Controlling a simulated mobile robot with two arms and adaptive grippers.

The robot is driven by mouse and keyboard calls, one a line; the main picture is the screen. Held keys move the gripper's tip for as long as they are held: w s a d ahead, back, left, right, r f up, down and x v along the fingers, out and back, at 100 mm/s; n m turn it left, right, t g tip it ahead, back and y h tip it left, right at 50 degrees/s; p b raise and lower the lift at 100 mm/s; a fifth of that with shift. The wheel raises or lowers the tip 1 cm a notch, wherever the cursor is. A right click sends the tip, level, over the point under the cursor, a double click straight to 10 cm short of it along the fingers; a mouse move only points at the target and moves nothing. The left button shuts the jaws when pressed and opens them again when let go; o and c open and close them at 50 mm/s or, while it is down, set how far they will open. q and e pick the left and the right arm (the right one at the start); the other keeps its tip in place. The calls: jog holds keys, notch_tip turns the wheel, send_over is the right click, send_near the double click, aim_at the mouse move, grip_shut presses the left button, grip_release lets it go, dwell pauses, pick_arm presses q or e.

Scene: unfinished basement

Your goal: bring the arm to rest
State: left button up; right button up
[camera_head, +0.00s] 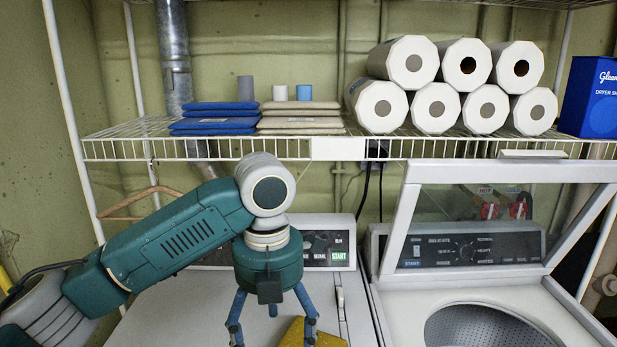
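My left arm comes in from the left, and its gripper (272,330) points down over the white top of the left machine (190,306). My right gripper is not in view.
A wire shelf (220,150) above holds paper rolls (435,108), folded cloths (215,122) and a blue box (592,98). At right, a washer (390,305) stands with its glass lid (470,215) raised. A wooden hanger (130,205) hangs behind my arm.

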pick_arm(q)
jog(key=s+d+f+n+h, duration=0.2)
jog(key=s+d+f+n, duration=0.15)
jog(key=f+n, duration=0.35)
jog(key=s+d+f+n+h, duration=0.25)
jog(key=d+f+n, duration=0.2)
jog(key=f, duration=0.55)
jog(key=s+a+f+n+t+y, duration=0.2)
jog(key=s+a+f+n, duration=0.55)
jog(key=a+n, duration=0.5)
jog(key=s+a+f+n+t+y, duration=0.2)
jog(key=s+a+f+n, duration=0.4)
jog(key=s+a+n, duration=0.6)
notch_tip(320, 180, down, 32)
jog(key=w+d+n+g+b, duration=0.1)
jog(key=d+n+g+b, duration=0.1)
jog(key=b, duration=0.4)
jog(key=s+a+f+g+b, duration=0.1)
jog(key=s+a+f+b, duration=0.2)
jog(key=s+f, duration=1.3)
notch_tip(320, 180, down, 4)
jog(key=shift+s+a+f+b, duration=0.15)
jog(key=shift+s+b, duration=0.15)
jog(key=shift+b, duration=0.2)
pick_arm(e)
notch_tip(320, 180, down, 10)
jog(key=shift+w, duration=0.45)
